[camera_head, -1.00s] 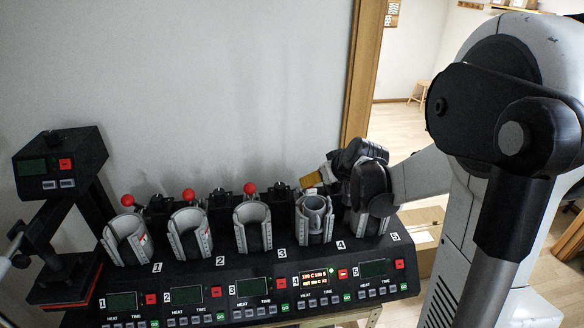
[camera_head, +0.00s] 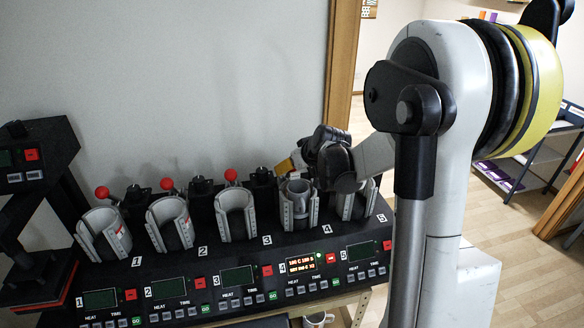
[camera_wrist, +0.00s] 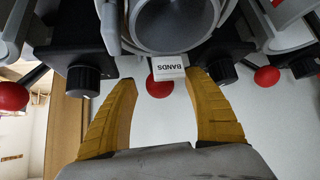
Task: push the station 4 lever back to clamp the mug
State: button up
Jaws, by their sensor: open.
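The station 4 clamp (camera_head: 299,208) holds a grey mug (camera_head: 296,188), which also shows at the top of the wrist view (camera_wrist: 175,25). The station 4 lever's red ball (camera_wrist: 160,83) shows between and just beyond my fingertips in the wrist view. The lever is hidden in the head view. My gripper (camera_wrist: 163,84) is open, its yellow fingers on either side of the ball with gaps on both sides. In the head view my gripper (camera_head: 291,164) is above and behind the station 4 clamp. I cannot tell whether it touches the lever.
Levers with red balls stand at station 1 (camera_head: 102,192), station 2 (camera_head: 167,184) and station 3 (camera_head: 231,175). In the wrist view, neighbouring red balls flank my fingers at left (camera_wrist: 12,96) and right (camera_wrist: 267,76). The station 4 display (camera_head: 301,264) is lit.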

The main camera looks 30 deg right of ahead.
jog(key=c, duration=0.9)
jog(key=shift+w+d+r, duration=0.15)
jog(key=shift+w+r, duration=0.15)
jog(key=shift+w, duration=0.2)
jog(key=shift+w+d+r, duration=0.1)
jog(key=shift+w+r, duration=0.2)
jog(key=shift+w, duration=0.2)
jog(key=shift+w+d+r, duration=0.15)
jog(key=shift+w+r, duration=0.05)
jog(key=shift+w, duration=0.3)
jog(key=shift+w+d+r, duration=0.15)
jog(key=shift+w, duration=0.3)
jog(key=shift+w+d+r, duration=0.1)
jog(key=shift+w+d, duration=0.05)
jog(key=shift+w, duration=0.3)
jog(key=shift+w+d+r, duration=0.1)
jog(key=shift+w+d, duration=0.05)
jog(key=shift+w, duration=0.3)
jog(key=shift+c, duration=0.2)
jog(key=shift+w+d+b, duration=0.15)
jog(key=shift+w+d, duration=0.05)
jog(key=shift+w, duration=0.5)
jog(key=shift+w+d+b, duration=0.15)
jog(key=shift+w+d, duration=0.05)
jog(key=shift+w, duration=0.5)
jog(key=o, duration=0.8)
